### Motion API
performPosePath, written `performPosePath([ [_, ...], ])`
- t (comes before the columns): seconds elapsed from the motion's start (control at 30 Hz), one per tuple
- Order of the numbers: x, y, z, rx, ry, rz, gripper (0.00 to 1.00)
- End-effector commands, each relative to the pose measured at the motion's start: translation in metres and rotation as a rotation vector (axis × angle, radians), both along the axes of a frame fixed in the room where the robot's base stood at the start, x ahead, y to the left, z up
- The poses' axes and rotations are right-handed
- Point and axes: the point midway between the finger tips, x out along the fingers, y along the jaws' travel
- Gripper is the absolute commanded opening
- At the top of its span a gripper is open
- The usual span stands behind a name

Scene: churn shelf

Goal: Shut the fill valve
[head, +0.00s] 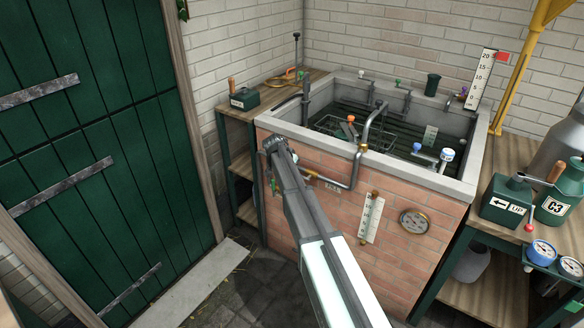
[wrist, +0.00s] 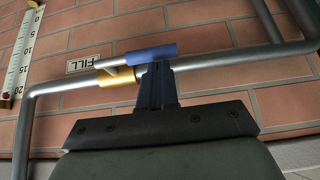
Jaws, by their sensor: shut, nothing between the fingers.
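The fill valve has a brass body (wrist: 117,76) on a grey pipe (wrist: 75,84), beside a FILL label (wrist: 83,64) on the brick wall. Its lever has a blue grip (wrist: 151,53) and lies roughly along the pipe. In the head view the brass fitting (head: 309,174) shows just right of my arm; the blue grip is hidden there. My gripper (wrist: 157,68) is shut and empty, its fingertips right at the blue grip. I cannot tell whether they touch it. In the head view my gripper (head: 274,144) is at the brick tub's front left corner.
The brick tub (head: 420,183) has a gauge strip (head: 371,217) and a round dial (head: 414,222) on its front. A bent pipe (head: 360,160) comes over its rim. A green door (head: 90,150) is at left. A bench (head: 510,225) with canisters and dials is at right.

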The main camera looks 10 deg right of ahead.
Motion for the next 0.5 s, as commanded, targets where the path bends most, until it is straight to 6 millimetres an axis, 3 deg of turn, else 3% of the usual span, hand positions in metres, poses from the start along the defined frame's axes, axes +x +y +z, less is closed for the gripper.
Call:
performPosePath([
  [0.5, 0.0036, 0.0024, -0.0067, -0.064, 0.064, 0.001, 0.00],
])
